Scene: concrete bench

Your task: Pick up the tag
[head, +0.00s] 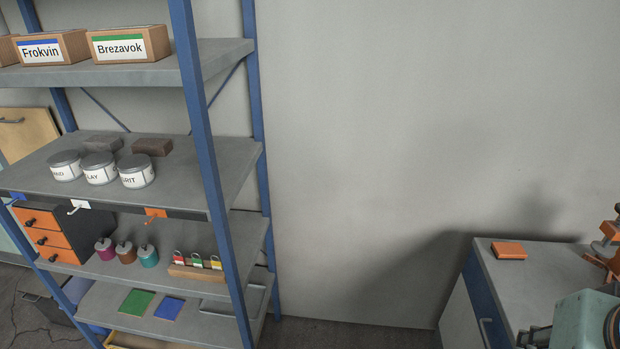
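I cannot pick out a tag for certain. Small coloured plates with hooks hang on the edge of the middle shelf: a blue one (17,196), a white one (78,206) and an orange one (155,213). Red, green and yellow padlock-like pieces (196,259) stand in a wooden holder (196,273) on the shelf below. A flat orange block (509,250) lies on the bench (545,275) at the right. My gripper is not in view.
The blue-framed shelf (206,150) holds labelled boxes (130,44), round tins (99,168), dark blocks (151,147), small coloured weights (126,252), and green (136,302) and blue (169,308) flat squares. A teal machine-like object (580,322) and an orange tool (606,236) crowd the bench's right.

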